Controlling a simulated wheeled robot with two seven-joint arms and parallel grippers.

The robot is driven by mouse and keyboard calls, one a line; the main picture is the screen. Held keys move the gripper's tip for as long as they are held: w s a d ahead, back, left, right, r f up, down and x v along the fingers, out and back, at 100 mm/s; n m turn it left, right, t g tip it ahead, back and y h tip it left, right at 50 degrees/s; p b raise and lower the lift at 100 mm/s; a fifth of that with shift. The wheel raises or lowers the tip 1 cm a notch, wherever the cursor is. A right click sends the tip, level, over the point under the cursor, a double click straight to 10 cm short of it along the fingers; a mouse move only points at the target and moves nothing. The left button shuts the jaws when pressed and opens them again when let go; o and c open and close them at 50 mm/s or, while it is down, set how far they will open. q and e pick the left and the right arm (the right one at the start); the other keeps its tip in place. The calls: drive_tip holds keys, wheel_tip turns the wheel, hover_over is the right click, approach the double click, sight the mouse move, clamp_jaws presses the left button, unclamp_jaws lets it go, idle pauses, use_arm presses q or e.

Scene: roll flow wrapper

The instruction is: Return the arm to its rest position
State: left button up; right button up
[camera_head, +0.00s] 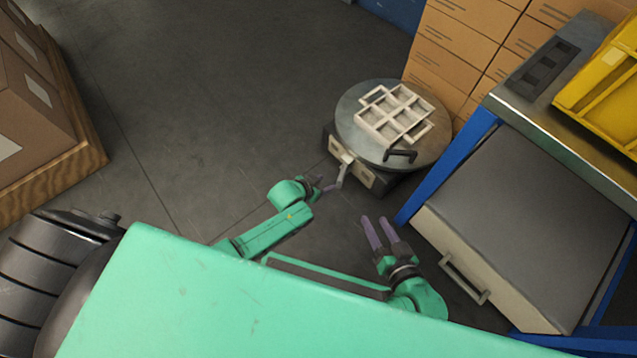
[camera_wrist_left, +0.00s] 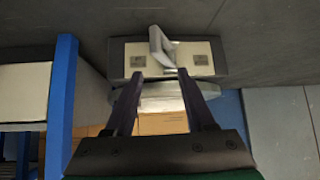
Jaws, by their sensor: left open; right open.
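My left gripper (camera_head: 324,184) is open in front of the round-topped machine, close to its grey lever in the head view. In the left wrist view my left gripper (camera_wrist_left: 160,76) has its two dark fingers spread with nothing held between them. The lever (camera_wrist_left: 161,46) sticks out from the machine's pale front panel (camera_wrist_left: 190,56), just beyond the fingertips. I cannot tell whether a finger touches it. My right gripper (camera_head: 374,219) is open and empty over the floor, left of the drawer cabinet.
The machine's round metal top (camera_head: 350,118) carries a pale grid frame (camera_head: 397,113) and a black handle (camera_head: 400,155). A blue-framed bench with a large drawer (camera_head: 450,240) stands at right, a yellow crate (camera_head: 610,80) on it. Boxes (camera_head: 30,110) stand at left. The middle floor is clear.

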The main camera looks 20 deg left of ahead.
drive_tip(key=shift+r, duration=0.15)
idle(0.4)
